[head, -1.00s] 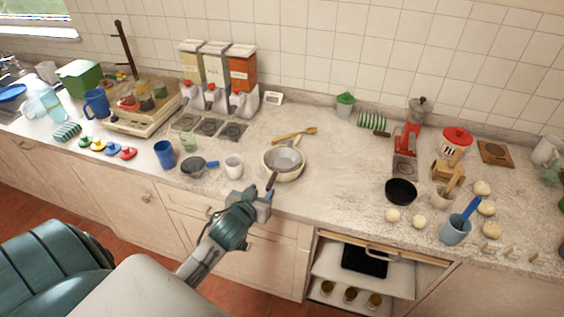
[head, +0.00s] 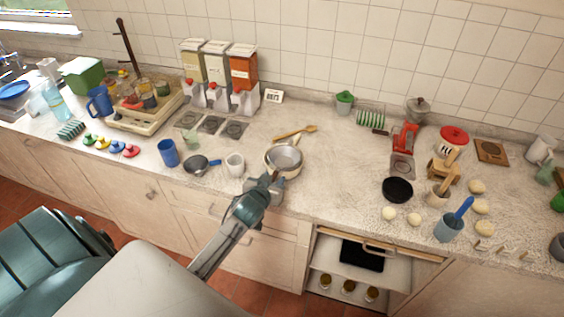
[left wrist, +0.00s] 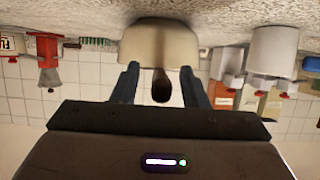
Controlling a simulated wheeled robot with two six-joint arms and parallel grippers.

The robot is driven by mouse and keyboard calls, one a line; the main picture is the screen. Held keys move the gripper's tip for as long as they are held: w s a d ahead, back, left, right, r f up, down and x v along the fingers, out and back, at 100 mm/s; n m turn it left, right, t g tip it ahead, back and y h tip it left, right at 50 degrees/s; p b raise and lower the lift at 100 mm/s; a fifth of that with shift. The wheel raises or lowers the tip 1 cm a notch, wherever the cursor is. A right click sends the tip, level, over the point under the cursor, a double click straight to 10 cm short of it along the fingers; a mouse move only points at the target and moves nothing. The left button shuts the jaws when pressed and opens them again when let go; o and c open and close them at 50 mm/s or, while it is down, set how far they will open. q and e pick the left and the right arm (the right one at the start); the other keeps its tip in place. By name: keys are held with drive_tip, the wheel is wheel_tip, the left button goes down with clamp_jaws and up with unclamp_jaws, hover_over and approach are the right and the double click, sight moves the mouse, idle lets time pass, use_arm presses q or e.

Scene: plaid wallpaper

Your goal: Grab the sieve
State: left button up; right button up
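The sieve (head: 284,157) is a round metal bowl with a dark brown handle, resting in a cream bowl (head: 285,174) near the counter's front edge. Its handle points towards me. My left gripper (head: 268,181) is at the handle, in front of the bowl. In the left wrist view, which looks upside down, the handle end (left wrist: 161,88) sits between the two fingers of the gripper (left wrist: 157,75). A gap shows on each side of the handle. The cream bowl (left wrist: 160,45) is just beyond the fingertips. My right gripper is not in view.
A white mug (head: 235,166), a dark pan with a blue handle (head: 198,165) and a blue cup (head: 168,153) stand left of the bowl. A wooden spoon (head: 295,132) lies behind it. The counter right of the bowl is clear up to a black dish (head: 397,190).

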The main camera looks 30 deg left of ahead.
use_arm(q)
clamp_jaws()
